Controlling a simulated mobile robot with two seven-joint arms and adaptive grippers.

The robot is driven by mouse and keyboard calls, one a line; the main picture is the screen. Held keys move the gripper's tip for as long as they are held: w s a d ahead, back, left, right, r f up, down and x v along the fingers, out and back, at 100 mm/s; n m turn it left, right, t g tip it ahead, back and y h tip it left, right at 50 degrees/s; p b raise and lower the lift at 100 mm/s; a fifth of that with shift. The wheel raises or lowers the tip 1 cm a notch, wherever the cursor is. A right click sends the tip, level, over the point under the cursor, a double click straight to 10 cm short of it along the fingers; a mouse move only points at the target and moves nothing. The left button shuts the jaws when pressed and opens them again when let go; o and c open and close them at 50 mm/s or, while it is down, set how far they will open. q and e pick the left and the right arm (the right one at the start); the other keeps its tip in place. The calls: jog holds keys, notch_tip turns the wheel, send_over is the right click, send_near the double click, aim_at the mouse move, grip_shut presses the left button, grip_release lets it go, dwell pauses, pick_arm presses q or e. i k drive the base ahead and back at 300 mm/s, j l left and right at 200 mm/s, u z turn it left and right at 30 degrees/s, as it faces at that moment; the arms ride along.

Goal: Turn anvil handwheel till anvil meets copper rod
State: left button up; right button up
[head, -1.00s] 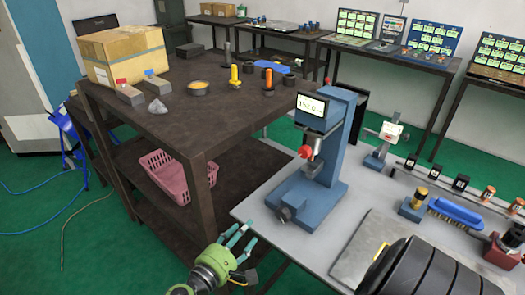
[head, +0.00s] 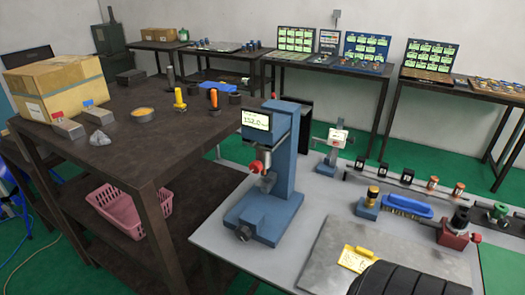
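A blue bench instrument (head: 283,160) with a lit display (head: 256,120) stands upright on the grey table. A red knob-like part (head: 257,166) and a small silver piece (head: 268,181) sit under its head. A dark round knob (head: 243,232) is low on the front of its base; I cannot tell for sure which part is the anvil handwheel. No copper rod can be made out in the instrument. Small copper-coloured pieces (head: 432,183) stand on a rail to the right. Neither gripper is in view.
A brown table (head: 120,150) at left bears a cardboard box (head: 55,85), with a pink basket (head: 120,208) below. On the grey table are a blue brush (head: 408,206), a red device (head: 458,232), a grey plate (head: 400,238) and a yellow tag (head: 357,259).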

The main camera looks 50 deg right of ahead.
aim_at(242, 232)
jog(key=i+j+z, duration=0.15)
jog(key=j+z, duration=0.25)
jog(key=i+j+z, duration=0.1)
jog(key=j+z, duration=0.25)
jog(key=j, duration=0.15)
jog(key=j+z, duration=0.8)
jog(key=j, duration=0.15)
jog(key=i+j, duration=0.2)
jog(key=i, duration=0.1)
